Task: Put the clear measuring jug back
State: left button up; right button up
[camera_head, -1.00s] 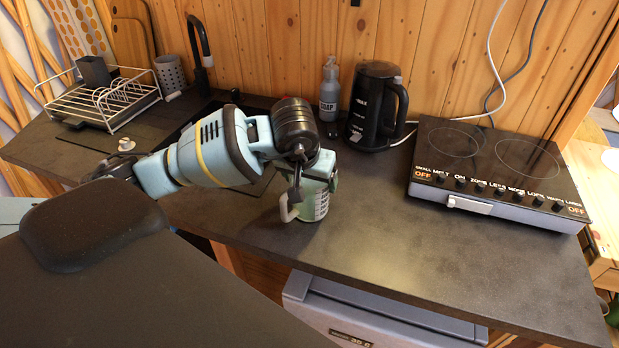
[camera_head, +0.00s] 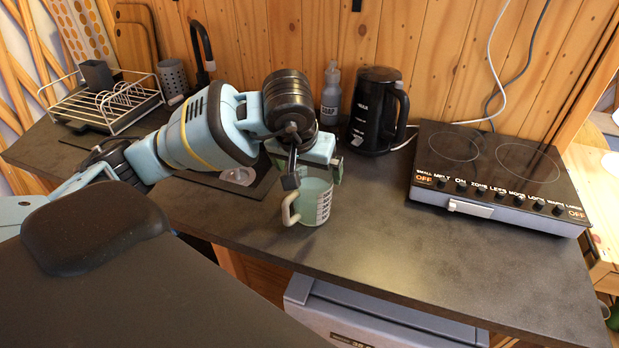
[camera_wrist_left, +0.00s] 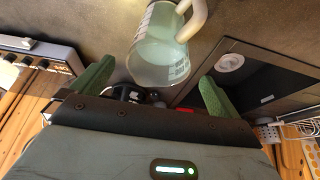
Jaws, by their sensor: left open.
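The clear measuring jug (camera_head: 314,204) stands upright on the dark worktop near its front edge. It is pale green and see-through, with dark markings on its side and a cream handle on its left. My left gripper (camera_head: 314,176) is just above the jug's rim, with its green-padded fingers open and apart. In the left wrist view the jug (camera_wrist_left: 158,55) lies ahead of and between the open fingers (camera_wrist_left: 157,70), and nothing is gripped. The fingers partly hide the rim in the head view. My right gripper is out of view.
A black kettle (camera_head: 375,110) and a grey soap bottle (camera_head: 331,92) stand behind the jug. A hob (camera_head: 500,170) is to the right. A sink (camera_wrist_left: 262,80) and a dish rack (camera_head: 88,113) are to the left. The worktop (camera_head: 410,245) right of the jug is clear.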

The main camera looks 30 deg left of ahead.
pick_arm(q)
jog(key=v, duration=0.5)
jog(key=shift+r, duration=0.1)
dwell(0.7)
dwell(0.9)
jog(key=shift+s, duration=0.1)
